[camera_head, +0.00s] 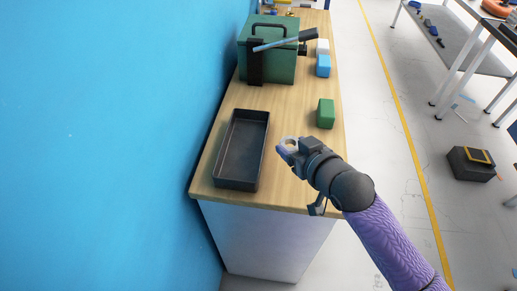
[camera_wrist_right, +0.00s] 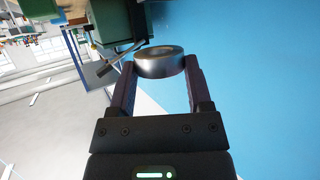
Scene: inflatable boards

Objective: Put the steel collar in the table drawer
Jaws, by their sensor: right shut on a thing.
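The steel collar (camera_wrist_right: 160,66) is a short, shiny metal ring. It sits between the two fingertips of my right gripper, which is shut on it. In the head view, my right gripper (camera_head: 288,149) is over the near right part of the wooden table (camera_head: 290,101), with the collar (camera_head: 291,142) at its tips, right of a dark open tray. I see no open drawer. The table's pale near side (camera_head: 265,240) shows below the top, and no drawer front can be made out on it. My left gripper is not in view.
The dark, empty open tray (camera_head: 217,150) lies at the table's near left. A green block (camera_head: 325,113) stands at the right edge. A green box (camera_head: 280,62), a blue block (camera_head: 323,66) and a white block are farther back. A blue wall borders the left.

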